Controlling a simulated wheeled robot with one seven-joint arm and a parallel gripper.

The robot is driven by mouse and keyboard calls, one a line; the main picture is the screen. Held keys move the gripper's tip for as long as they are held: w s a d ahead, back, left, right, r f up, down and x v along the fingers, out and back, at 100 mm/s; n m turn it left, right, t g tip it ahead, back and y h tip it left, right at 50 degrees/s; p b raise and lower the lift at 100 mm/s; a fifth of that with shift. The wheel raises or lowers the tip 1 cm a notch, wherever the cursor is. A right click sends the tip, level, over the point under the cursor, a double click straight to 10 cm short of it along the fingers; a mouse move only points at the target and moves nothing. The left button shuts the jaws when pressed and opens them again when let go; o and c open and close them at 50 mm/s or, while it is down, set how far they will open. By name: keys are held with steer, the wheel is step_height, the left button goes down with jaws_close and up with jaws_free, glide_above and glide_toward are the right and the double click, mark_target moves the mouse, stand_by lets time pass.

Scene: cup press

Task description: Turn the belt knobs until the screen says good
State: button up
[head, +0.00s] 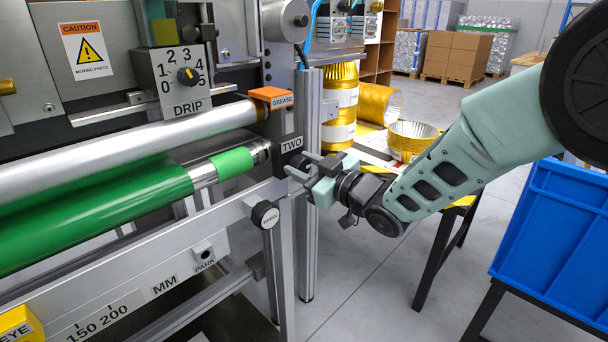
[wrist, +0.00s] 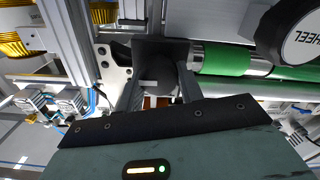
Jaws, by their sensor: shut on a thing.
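The black block labelled TWO (head: 291,144) sits at the right end of the green belt roller (head: 95,205). My gripper (head: 298,170) reaches it from the right, just below the label. In the wrist view, my gripper (wrist: 158,86) has its two fingers either side of a dark round knob (wrist: 155,72) and is shut on it. The knob is mostly hidden behind my gripper in the head view. I see no screen in either view.
A DRIP dial (head: 188,76), an orange GREASE block (head: 272,97) and a WHEEL knob (head: 265,214) are nearby. The WHEEL knob also shows in the wrist view (wrist: 300,35). A metal post (head: 307,110) stands close behind my gripper. A blue crate (head: 555,235) is at right.

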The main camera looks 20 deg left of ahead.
stand_by(0.3)
steer(key=o, duration=1)
steer(key=shift+d, duration=0.1)
steer(key=v, duration=1.7)
steer(key=shift+p, duration=0.4)
steer(key=shift+s+d, duration=0.1)
steer(key=shift+s, duration=0.05)
